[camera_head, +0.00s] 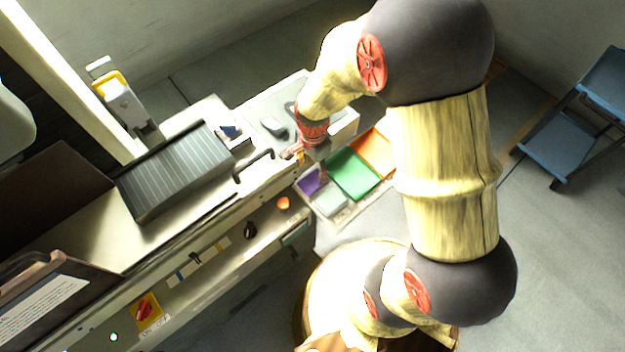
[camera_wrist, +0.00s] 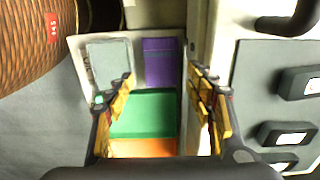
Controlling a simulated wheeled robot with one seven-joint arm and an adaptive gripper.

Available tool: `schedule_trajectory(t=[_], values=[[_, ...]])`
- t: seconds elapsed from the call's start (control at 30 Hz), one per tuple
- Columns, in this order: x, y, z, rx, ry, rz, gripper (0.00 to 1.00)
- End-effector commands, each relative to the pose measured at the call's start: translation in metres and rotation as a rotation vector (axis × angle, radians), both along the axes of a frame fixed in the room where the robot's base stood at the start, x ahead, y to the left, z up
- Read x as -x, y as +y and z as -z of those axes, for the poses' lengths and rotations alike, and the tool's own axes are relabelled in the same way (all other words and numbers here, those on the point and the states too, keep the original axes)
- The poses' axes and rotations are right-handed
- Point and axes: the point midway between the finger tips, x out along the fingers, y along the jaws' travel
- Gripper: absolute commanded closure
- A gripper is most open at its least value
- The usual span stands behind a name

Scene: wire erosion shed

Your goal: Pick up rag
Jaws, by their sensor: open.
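My gripper (camera_wrist: 165,82) is open and empty in the wrist view, its two yellow-padded fingers wide apart. In the head view it (camera_head: 300,156) is small and partly hidden beneath my arm, by the bench edge. I cannot pick out the rag with certainty. A flat grey-blue square (camera_wrist: 110,62) lies on a pale board (camera_wrist: 76,45) in the wrist view, beyond the left fingertip; it also shows in the head view (camera_head: 330,203). A small grey object (camera_head: 272,126) lies on the bench top, its kind unclear.
The board also bears purple (camera_wrist: 160,60), green (camera_wrist: 145,105) and orange (camera_wrist: 143,147) panels. The bench (camera_head: 90,225) has a ribbed dark panel (camera_head: 180,168), a black handle (camera_head: 253,165) and a small tray with something blue (camera_head: 230,130). A blue step stand (camera_head: 560,150) is far right.

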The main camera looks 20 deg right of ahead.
Motion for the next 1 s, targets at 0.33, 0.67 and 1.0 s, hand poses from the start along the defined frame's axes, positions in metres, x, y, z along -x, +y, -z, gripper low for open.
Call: schedule_trajectory(t=[0.33, 0.67, 1.0], values=[[0.0, 0.0, 0.034, 0.0, 0.004, -0.002, 0.45], [-0.003, 0.0, 0.069, 0.0, 0.001, -0.003, 0.45], [-0.003, 0.0, 0.068, 0.0, 0.0, -0.003, 0.55]])
